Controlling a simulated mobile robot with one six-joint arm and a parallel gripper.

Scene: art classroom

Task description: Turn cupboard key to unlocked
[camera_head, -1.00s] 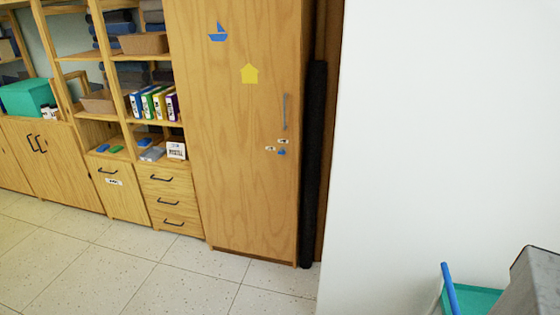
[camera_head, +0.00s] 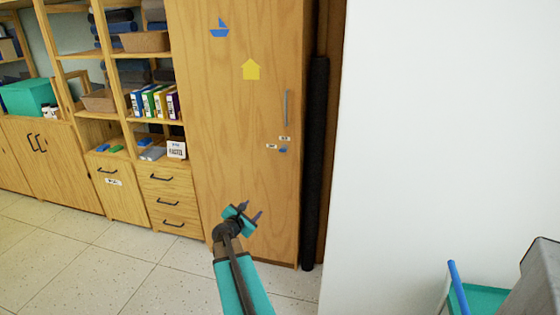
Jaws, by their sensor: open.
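The tall wooden cupboard (camera_head: 230,120) stands in the middle of the view with its door shut. A small blue key (camera_head: 283,150) sits at the lock on the right side of the door, below a vertical grey handle (camera_head: 286,108). Small white labels are above and left of the key; their text and the key's exact angle are too small to tell. My gripper (camera_head: 252,212), teal and dark with purplish fingertips, is open and empty. It shows in front of the lower part of the door, below and left of the key, apart from it.
Open shelves with baskets and books, and drawers (camera_head: 168,200) with black handles, stand left of the cupboard. A dark upright roll (camera_head: 314,165) is right of it, then a white wall (camera_head: 440,130). A teal trolley (camera_head: 478,298) is at the lower right. Tiled floor is clear.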

